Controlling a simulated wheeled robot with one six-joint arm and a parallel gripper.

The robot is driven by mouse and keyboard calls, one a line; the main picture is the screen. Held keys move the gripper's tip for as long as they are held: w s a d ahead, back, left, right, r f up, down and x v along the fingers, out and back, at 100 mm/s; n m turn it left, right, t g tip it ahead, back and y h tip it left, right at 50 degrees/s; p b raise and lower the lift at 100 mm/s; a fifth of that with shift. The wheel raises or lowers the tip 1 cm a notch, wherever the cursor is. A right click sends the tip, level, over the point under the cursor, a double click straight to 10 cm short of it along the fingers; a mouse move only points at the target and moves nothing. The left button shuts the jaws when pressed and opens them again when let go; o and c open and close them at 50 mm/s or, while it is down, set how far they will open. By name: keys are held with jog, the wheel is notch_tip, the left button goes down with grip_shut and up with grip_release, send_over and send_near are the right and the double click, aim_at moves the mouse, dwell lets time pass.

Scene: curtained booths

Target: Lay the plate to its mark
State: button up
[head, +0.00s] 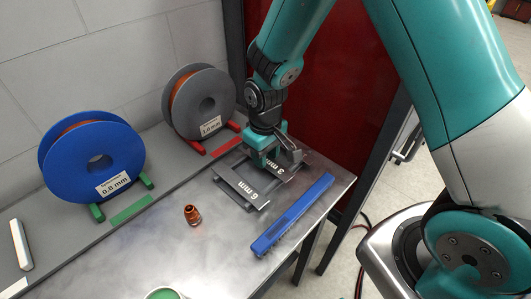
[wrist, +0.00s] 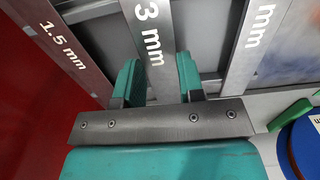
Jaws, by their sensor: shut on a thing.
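A grey metal plate strip marked 3 mm (wrist: 152,38) runs between the two teal fingers of my gripper (wrist: 162,82) in the wrist view. My gripper (head: 272,157) is shut on this strip and points down at the far end of the metal bench in the head view. The 3 mm label (head: 276,171) shows beside the fingers there. A strip marked 6 mm (head: 244,189) lies to the left, and one marked 1.5 mm (wrist: 62,45) shows at the left of the wrist view. The fingers partly hide the 3 mm strip. I cannot tell whether it is lifted.
A blue brush (head: 292,214) lies along the bench's right edge. A small copper-coloured nozzle (head: 192,215) stands mid-bench. A blue reel (head: 78,160) and a grey reel (head: 186,112) stand behind, near green (head: 132,210) and red (head: 227,146) patches. A dark red panel (head: 325,85) rises behind my arm.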

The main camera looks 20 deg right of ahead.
jog(key=shift+f, duration=0.1)
jog(key=shift+f+b, duration=0.35)
jog(key=shift+f, duration=0.05)
jog(key=o, duration=1)
jog(key=shift+r, duration=0.1)
notch_tip(320, 180, up, 13)
jog(key=s+a+r+y, duration=0.1)
jog(key=s+r, duration=0.2)
jog(key=s, duration=0.3)
jog(key=s+a+r+n+y, duration=0.1)
jog(key=s+a+r, duration=0.1)
jog(key=s, duration=0.5)
jog(key=s+a+r+n+y+b, duration=0.1)
jog(key=s+r+y, duration=0.1)
jog(key=s, duration=0.5)
jog(key=shift+a+r, duration=0.3)
jog(key=shift+r, duration=0.55)
